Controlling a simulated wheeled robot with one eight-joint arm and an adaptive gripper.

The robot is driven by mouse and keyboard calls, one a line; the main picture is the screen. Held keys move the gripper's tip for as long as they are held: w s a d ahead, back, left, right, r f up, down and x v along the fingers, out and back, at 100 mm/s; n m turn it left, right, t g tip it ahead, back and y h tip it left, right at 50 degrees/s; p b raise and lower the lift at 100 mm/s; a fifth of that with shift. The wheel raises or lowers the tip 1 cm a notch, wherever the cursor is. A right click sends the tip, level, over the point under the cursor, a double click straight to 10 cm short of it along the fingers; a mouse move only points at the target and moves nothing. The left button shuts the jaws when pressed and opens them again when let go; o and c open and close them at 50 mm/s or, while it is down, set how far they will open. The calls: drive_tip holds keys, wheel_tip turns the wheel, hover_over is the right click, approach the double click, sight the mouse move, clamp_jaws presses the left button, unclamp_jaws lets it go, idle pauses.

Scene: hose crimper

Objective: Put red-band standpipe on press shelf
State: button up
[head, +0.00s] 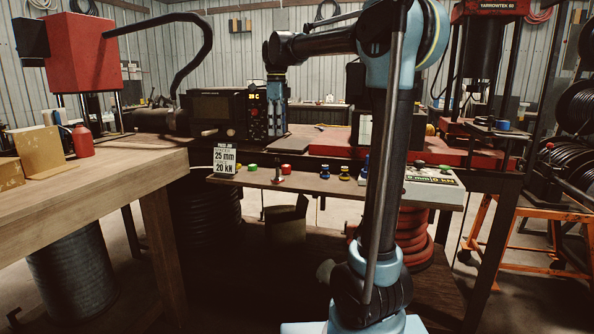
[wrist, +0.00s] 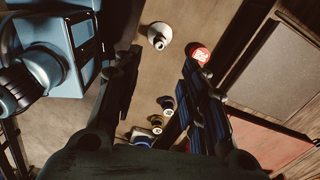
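A small standpipe-like piece with a pale round base (head: 278,178) stands on the brown front shelf (head: 305,184). It also shows in the wrist view (wrist: 159,36); I cannot make out a red band on it. A red-topped round piece (head: 287,168) sits just behind it, and shows in the wrist view (wrist: 200,54). My gripper (head: 277,134) points down above the shelf, over the bench edge. Its fingers (wrist: 160,75) are apart with nothing between them. The red press (head: 487,8) stands at the right, with a small dark shelf (head: 490,132) at its front.
A green piece (head: 252,167) lies left of the standpipe. A sign card (head: 225,161) stands at the shelf's left end. A dark control box (head: 222,113) is close left of my gripper.

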drive_tip(key=s+d+f+n+t, duration=0.1)
drive_tip(key=s+d+f+n, duration=0.9)
drive_tip(key=s+d+f, duration=0.45)
drive_tip(key=s+d+f+n, duration=0.2)
drive_tip(key=s+f+n, duration=0.3)
drive_tip(key=s+f, duration=0.3)
drive_tip(key=s+d+f+n+t, duration=0.1)
drive_tip(key=s+d+f+n, duration=0.2)
drive_tip(key=s+f, duration=0.6)
drive_tip(key=shift+s+d+f+n, duration=0.15)
drive_tip(key=shift+d+f+n, duration=0.15)
drive_tip(key=shift+n, duration=0.8)
drive_tip(key=shift+s, duration=0.1)
